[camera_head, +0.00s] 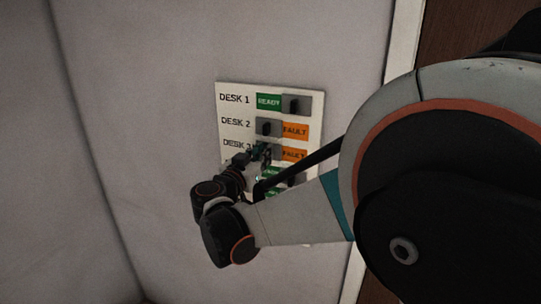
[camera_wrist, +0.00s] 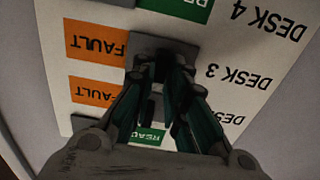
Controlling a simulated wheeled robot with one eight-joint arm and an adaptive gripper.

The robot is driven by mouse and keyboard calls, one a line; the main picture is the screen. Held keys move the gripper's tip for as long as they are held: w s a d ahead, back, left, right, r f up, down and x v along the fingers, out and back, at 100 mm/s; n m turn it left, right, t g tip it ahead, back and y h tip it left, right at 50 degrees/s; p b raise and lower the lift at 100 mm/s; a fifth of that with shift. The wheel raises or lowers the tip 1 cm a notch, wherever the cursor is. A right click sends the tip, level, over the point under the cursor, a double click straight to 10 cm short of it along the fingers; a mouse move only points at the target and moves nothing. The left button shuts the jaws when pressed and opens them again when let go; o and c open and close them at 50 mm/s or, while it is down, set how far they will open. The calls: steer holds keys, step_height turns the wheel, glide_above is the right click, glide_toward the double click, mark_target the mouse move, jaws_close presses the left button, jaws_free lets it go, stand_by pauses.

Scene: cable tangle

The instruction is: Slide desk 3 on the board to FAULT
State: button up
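The white board (camera_head: 228,125) hangs on the wall with rows of labels and grey sliders. In the desk 3 row, the slider (camera_wrist: 181,46) sits on the side near the DESK 3 lettering (camera_wrist: 246,77), and the orange FAULT label (camera_wrist: 92,44) shows fully beside it. The wrist view is upside down. My gripper (camera_wrist: 162,64) is at the desk 3 slider, its two fingertips on either side of the slider's middle. It also shows in the head view (camera_head: 263,152). The fingers hide the knob, so I cannot tell whether they press on it.
Desk 1 shows READY (camera_head: 268,102) with its slider (camera_head: 297,104) at the right. The desk 2 slider (camera_head: 268,128) is at the left, with FAULT (camera_head: 295,131) showing. Desk 4 shows green READY (camera_wrist: 188,8). My arm covers the lower board. A brown door is at the right.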

steer(key=shift+o, duration=1.4)
steer(key=shift+a, duration=0.3)
steer(key=shift+d, duration=0.15)
steer(key=v, duration=0.7)
steer(key=shift+s, duration=0.25)
